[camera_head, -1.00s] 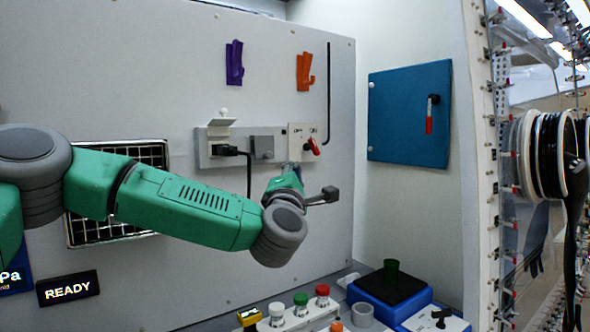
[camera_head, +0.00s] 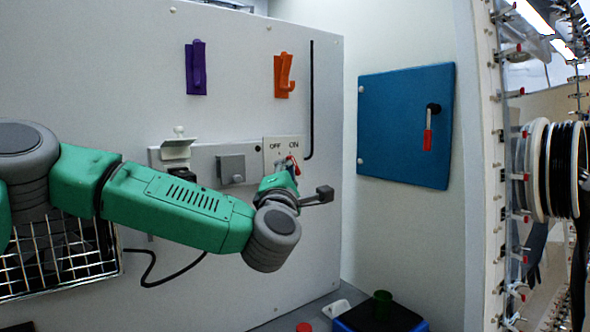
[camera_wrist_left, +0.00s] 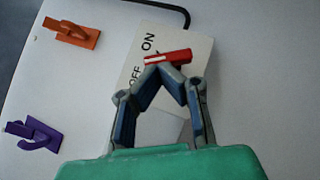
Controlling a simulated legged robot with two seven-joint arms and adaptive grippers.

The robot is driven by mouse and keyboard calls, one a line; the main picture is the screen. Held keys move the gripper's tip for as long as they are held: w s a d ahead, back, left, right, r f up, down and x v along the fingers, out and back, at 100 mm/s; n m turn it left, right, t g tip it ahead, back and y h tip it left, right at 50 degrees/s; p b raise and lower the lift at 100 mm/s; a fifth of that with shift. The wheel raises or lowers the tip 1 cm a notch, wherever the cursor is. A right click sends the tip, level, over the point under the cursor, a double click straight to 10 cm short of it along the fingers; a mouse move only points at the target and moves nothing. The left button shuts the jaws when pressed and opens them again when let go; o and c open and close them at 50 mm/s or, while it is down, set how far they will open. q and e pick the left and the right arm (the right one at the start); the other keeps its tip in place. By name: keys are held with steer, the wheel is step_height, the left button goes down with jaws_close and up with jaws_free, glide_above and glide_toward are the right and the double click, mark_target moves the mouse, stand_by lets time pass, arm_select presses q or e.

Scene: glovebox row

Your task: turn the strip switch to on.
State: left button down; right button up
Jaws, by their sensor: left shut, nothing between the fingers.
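The strip switch has a white plate (camera_head: 284,146) marked OFF on the left and ON on the right, at the right end of a wall strip. Its red handle (camera_head: 294,163) is partly covered by my left gripper (camera_head: 289,174), which is at the plate. My right gripper is out of view.
A grey box (camera_head: 231,169) and an open-lidded socket (camera_head: 177,150) sit left of the switch. Purple (camera_head: 196,68) and orange (camera_head: 284,76) hooks are above. A blue door (camera_head: 405,125) is on the right wall. A black cable (camera_head: 165,278) hangs below my arm.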

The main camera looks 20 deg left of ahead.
arm_select(q)
steer(key=a+p, duration=0.1)
steer(key=w+a+r+m+g+p, duration=0.1)
steer(key=p, duration=0.1)
steer(key=shift+r+h, duration=0.1)
steer(key=shift+h, duration=0.2)
steer(key=shift+d+f+m, duration=0.1)
steer(key=shift+f+m, duration=0.15)
steer(key=shift+m, duration=0.05)
steer(key=d+m+p, duration=0.1)
steer(key=r+m+g+p, duration=0.1)
steer(key=p, duration=0.1)
steer(key=shift+s+d+g+h, duration=0.1)
steer(key=shift+d+g+h, duration=0.2)
steer(key=shift+d+h, duration=0.1)
steer(key=shift+s+d+f+b, duration=0.1)
steer(key=shift+d+b, duration=0.1)
steer(key=shift+b, duration=0.2)
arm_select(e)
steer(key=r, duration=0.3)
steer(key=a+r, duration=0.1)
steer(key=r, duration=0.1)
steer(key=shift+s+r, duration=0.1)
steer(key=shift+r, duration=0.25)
